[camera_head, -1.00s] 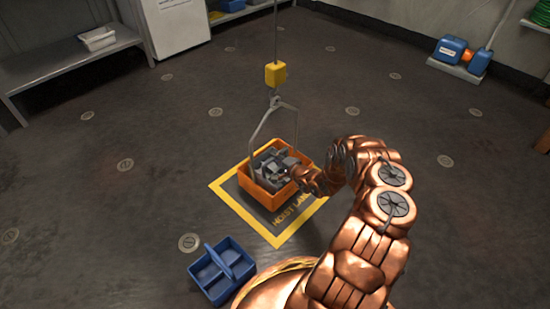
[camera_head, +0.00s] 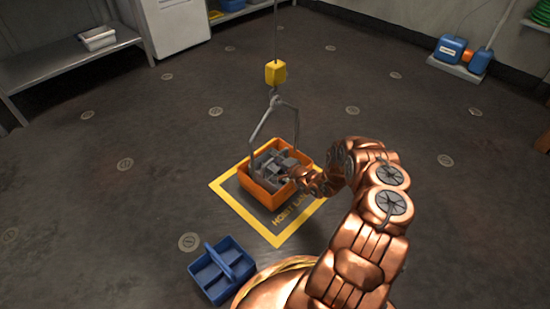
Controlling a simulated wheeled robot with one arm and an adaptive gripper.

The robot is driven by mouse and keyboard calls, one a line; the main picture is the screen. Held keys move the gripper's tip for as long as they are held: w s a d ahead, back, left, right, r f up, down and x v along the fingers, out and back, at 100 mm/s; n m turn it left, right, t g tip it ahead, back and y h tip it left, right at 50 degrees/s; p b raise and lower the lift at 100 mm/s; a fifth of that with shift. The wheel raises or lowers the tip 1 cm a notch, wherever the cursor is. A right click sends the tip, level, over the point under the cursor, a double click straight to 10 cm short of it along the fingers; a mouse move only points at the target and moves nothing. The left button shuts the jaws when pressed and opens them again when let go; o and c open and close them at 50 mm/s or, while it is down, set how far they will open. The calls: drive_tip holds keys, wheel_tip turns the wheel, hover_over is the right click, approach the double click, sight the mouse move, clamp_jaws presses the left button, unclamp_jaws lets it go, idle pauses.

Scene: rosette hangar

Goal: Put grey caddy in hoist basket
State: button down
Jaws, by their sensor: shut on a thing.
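The hoist basket (camera_head: 261,192) is an orange open box hung by a grey bail under a yellow hoist block. It is over the yellow-bordered landing pad on the floor. The grey caddy (camera_head: 266,163) is inside the basket's walls, seen from above, partly covered by my gripper. My gripper (camera_head: 286,168) reaches in from the right over the basket rim and is shut on the grey caddy. The small size hides the fingertips' exact hold and whether the caddy rests on the basket floor.
A blue caddy (camera_head: 222,270) stands on the floor just in front of the landing pad (camera_head: 232,202). The yellow hoist block (camera_head: 275,73) and its cable hang above the basket. A shelf bench (camera_head: 70,66) is at the back left. The floor around is mostly clear.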

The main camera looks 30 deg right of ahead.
drive_tip(key=c, duration=1)
unclamp_jaws()
drive_tip(key=shift+c, duration=0.2)
drive_tip(key=v, duration=1.2)
